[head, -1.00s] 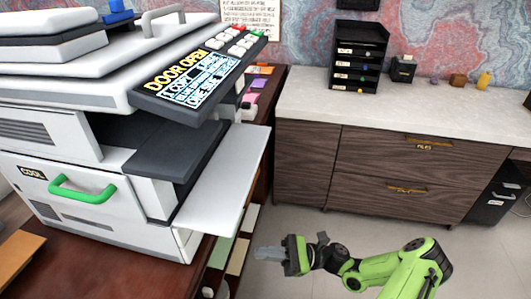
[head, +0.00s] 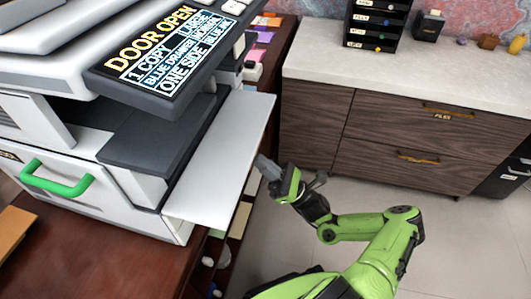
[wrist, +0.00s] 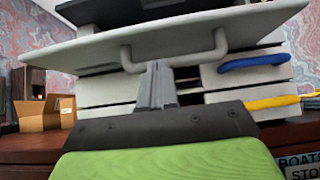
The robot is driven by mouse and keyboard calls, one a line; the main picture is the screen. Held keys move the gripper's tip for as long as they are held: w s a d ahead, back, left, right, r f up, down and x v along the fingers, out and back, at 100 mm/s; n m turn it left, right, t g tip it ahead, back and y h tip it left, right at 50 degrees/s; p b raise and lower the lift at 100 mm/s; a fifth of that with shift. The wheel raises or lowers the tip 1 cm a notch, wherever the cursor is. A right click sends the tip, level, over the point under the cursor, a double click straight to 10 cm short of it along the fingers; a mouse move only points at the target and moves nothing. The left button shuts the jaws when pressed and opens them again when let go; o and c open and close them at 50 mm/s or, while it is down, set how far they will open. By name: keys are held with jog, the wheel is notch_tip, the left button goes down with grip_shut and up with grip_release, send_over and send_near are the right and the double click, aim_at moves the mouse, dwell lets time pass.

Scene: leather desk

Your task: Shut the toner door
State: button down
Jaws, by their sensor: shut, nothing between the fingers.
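The copier (head: 60,120) stands on the left, and its screen (head: 170,50) reads "DOOR OPEN". A flat white panel, which looks like the toner door (head: 225,160), hangs open and sticks out from the copier's right side. In the wrist view, the door's underside (wrist: 85,48) spans the top, with a pale bar handle (wrist: 222,45) on it. My gripper (head: 266,166) is shut and empty, beside the door's outer right edge. In the wrist view, my fingers (wrist: 157,85) point up at the handle's middle; I cannot tell whether they touch it.
A green handle (head: 58,186) is on the copier's front. Paper trays with blue (wrist: 254,62) and yellow (wrist: 272,103) handles are below the door. A cardboard box (wrist: 45,114) stands at left in the wrist view. A wooden cabinet (head: 400,130) stands behind; floor at right is clear.

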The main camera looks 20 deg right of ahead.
jog(key=shift+d+r, duration=0.1)
jog(key=shift+r, duration=1.75)
jog(key=shift+s, duration=0.1)
